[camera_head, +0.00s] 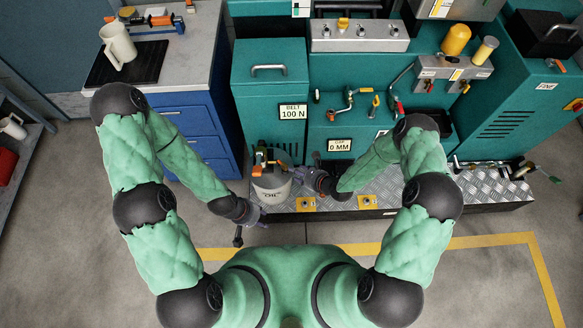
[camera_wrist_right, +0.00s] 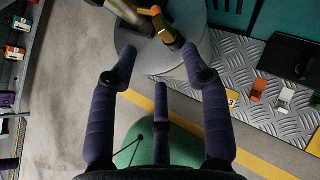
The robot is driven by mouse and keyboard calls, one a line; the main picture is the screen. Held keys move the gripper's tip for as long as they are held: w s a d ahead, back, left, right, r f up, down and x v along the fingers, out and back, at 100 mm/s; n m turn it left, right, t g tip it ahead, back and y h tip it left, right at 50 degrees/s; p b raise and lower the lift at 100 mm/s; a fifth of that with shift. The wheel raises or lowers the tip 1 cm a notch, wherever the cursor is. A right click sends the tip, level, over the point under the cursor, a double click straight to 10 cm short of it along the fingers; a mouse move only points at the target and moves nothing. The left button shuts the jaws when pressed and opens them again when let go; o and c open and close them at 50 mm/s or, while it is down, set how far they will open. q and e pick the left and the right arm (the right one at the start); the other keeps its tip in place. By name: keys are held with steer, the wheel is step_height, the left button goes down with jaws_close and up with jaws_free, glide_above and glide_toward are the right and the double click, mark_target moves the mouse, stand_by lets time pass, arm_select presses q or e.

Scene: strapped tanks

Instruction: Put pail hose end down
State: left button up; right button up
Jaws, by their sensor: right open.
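A light grey pail (camera_head: 271,191) with dark lettering on its side stands by the left end of the metal tread plate. Its round top also shows in the right wrist view (camera_wrist_right: 205,48). A brass-coloured hose end (camera_wrist_right: 165,30) lies over the pail's top beside a dark part; small orange and black parts show there in the head view. My right gripper (camera_wrist_right: 160,55) is open, its fingers spread at the near side of the pail's top, with nothing between them. My left gripper (camera_head: 252,212) is low at the pail's left side; its fingers are too small to read.
The tread plate (camera_head: 400,187) runs right from the pail, with yellow pieces on it. Teal cabinets (camera_head: 269,95) stand behind. A blue drawer bench (camera_head: 200,110) with a pale jug (camera_head: 118,44) is at left. The floor in front is clear, with a yellow line.

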steer(key=s+d+r+n+g+h, duration=0.1)
steer(key=s+d+r+n+g, duration=0.1)
steer(key=s+n, duration=0.8)
steer(key=s+d+r+n+g+h, duration=0.2)
steer(key=s+r+n+g, duration=0.3)
steer(key=s+n, duration=0.5)
steer(key=d+n+p, duration=0.1)
steer(key=n, duration=0.3)
steer(key=shift+r+n+h, duration=0.25)
steer(key=shift+n+h, duration=0.05)
